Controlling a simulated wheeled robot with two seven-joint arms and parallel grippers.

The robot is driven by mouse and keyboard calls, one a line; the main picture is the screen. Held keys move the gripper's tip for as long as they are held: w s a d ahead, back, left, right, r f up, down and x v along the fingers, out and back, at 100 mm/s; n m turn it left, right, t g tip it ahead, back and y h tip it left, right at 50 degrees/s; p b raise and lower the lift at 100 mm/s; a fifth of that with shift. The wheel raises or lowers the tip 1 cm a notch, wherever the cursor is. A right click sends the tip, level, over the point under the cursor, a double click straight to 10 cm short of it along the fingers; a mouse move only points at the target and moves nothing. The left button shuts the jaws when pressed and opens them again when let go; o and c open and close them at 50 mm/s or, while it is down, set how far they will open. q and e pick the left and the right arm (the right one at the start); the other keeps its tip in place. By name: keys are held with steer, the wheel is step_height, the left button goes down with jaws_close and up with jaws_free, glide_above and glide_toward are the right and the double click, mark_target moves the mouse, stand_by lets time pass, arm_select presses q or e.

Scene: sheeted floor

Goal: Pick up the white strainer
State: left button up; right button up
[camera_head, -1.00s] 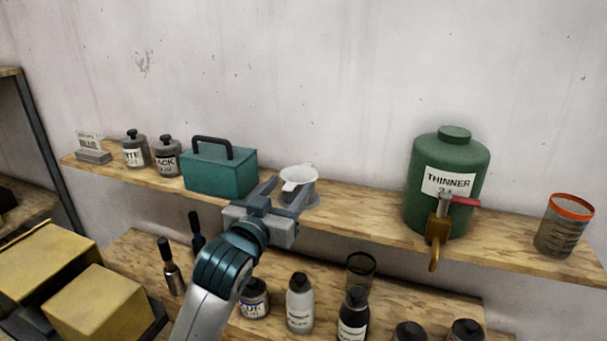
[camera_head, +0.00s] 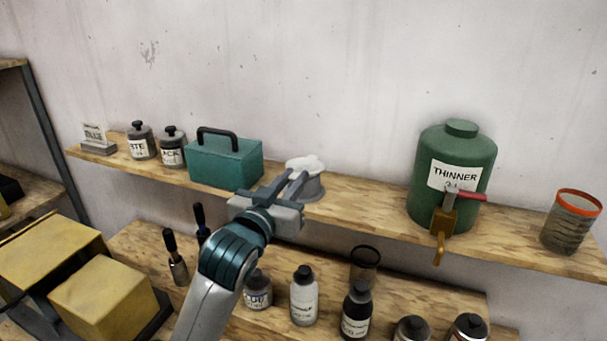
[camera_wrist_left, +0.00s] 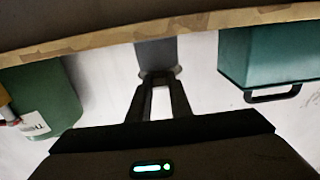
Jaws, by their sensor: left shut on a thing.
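The white strainer (camera_head: 306,162) sits at the top of a grey round holder (camera_head: 312,190) on the upper shelf, right of the teal toolbox. My left gripper (camera_head: 289,181) reaches in from the front, its two fingers close together and shut on the strainer's near side. The fingers hide the part that they grip. In the left wrist view the picture is upside down; the gripper (camera_wrist_left: 158,82) points at the grey holder (camera_wrist_left: 154,53), and the strainer hardly stands out from the pale wall. I cannot tell whether the strainer is clear of the holder. My right gripper is out of view.
The teal toolbox (camera_head: 226,163) stands close on the left. The green thinner tank (camera_head: 455,165) with its tap and an orange-rimmed cup (camera_head: 572,222) stand on the right. Bottles and jars fill the lower shelf (camera_head: 140,240). The upper shelf is free between holder and tank.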

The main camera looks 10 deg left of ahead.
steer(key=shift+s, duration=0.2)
arm_select(q)
steer(key=shift+r, duration=0.1)
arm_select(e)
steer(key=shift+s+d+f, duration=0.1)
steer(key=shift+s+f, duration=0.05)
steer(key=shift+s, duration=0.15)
arm_select(q)
steer(key=shift+w+r+b, duration=0.1)
steer(key=shift+r+b, duration=0.5)
steer(key=shift+r, duration=0.25)
step_height(320, 180, up, 2)
steer(key=shift+r+b, duration=0.1)
steer(key=shift+b, duration=0.4)
steer(key=s+d+r+b, duration=0.6)
steer(key=s+b, duration=0.2)
steer(key=s, duration=0.2)
steer(key=shift+r, duration=0.4)
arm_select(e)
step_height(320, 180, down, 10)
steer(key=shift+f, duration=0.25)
arm_select(q)
steer(key=shift+d, duration=0.1)
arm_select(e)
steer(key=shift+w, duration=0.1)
